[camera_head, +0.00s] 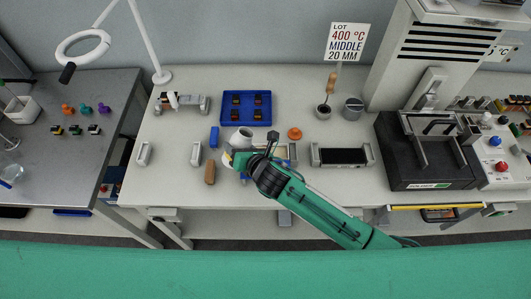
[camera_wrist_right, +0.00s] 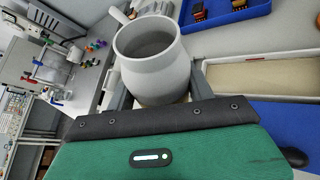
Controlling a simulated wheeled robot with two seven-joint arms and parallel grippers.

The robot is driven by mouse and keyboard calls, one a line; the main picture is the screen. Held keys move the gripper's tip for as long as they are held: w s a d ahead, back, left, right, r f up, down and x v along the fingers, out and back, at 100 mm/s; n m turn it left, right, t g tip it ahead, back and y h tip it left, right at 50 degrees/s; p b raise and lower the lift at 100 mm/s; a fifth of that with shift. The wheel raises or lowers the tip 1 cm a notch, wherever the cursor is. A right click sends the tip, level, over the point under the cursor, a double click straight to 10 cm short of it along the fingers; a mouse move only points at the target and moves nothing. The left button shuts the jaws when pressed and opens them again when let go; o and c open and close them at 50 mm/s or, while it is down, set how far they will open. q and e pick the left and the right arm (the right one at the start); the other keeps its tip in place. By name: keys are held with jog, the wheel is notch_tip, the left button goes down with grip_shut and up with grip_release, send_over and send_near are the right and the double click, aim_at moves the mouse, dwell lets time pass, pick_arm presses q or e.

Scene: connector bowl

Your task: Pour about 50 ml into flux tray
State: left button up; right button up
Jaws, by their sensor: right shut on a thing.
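My right gripper (camera_head: 244,155) is shut on a pale grey jug (camera_head: 242,137). In the right wrist view the jug (camera_wrist_right: 152,60) sits between the two fingers (camera_wrist_right: 158,92), mouth open toward the camera and only slightly tilted. Its inside looks plain grey; I cannot tell the liquid level. A shallow tray with a beige floor (camera_wrist_right: 262,76), which looks like the flux tray, lies just right of the jug in that view. In the head view this tray (camera_head: 291,152) is partly hidden behind my right arm. No stream shows. My left gripper is not in view.
A blue tray (camera_head: 222,105) with small dark and orange parts lies behind the jug. A brown block (camera_head: 210,173) and a blue block (camera_head: 214,137) lie left of it. An orange knob (camera_head: 295,133) and a dark-topped fixture (camera_head: 343,156) are to the right.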

jog(key=shift+w+d+f+m+y+b, duration=0.2)
jog(key=shift+d+m+y+b, duration=0.2)
jog(key=shift+b, duration=0.2)
jog(key=shift+r+m, duration=0.1)
jog(key=shift+m, duration=0.2)
jog(key=shift+r, duration=0.3)
jog(key=shift+r+m+g+y+b, duration=0.2)
jog(key=shift+m+g+y+b, duration=0.1)
jog(key=shift+m+b, duration=0.1)
jog(key=m+y+b, duration=0.1)
jog(key=b, duration=0.1)
jog(key=shift+a+f+b, duration=0.1)
jog(key=shift+f+b, duration=0.2)
jog(key=shift+f, duration=0.05)
jog(key=shift+r+m+y, duration=0.3)
jog(key=shift+r+m, duration=0.2)
jog(key=shift+m, duration=0.1)
jog(key=shift+s+a+r+m+y+b, duration=0.1)
jog(key=shift+r+m+y+b, duration=0.4)
jog(key=shift+m+b, duration=0.35)
jog(key=shift+d+r+b, duration=0.1)
jog(key=shift+d+b, duration=0.15)
jog(key=shift+b, duration=0.15)
jog(key=shift+w+d+m+y+b, duration=0.25)
jog(key=shift+m+y+b, duration=0.1)
jog(key=shift+b, duration=0.1)
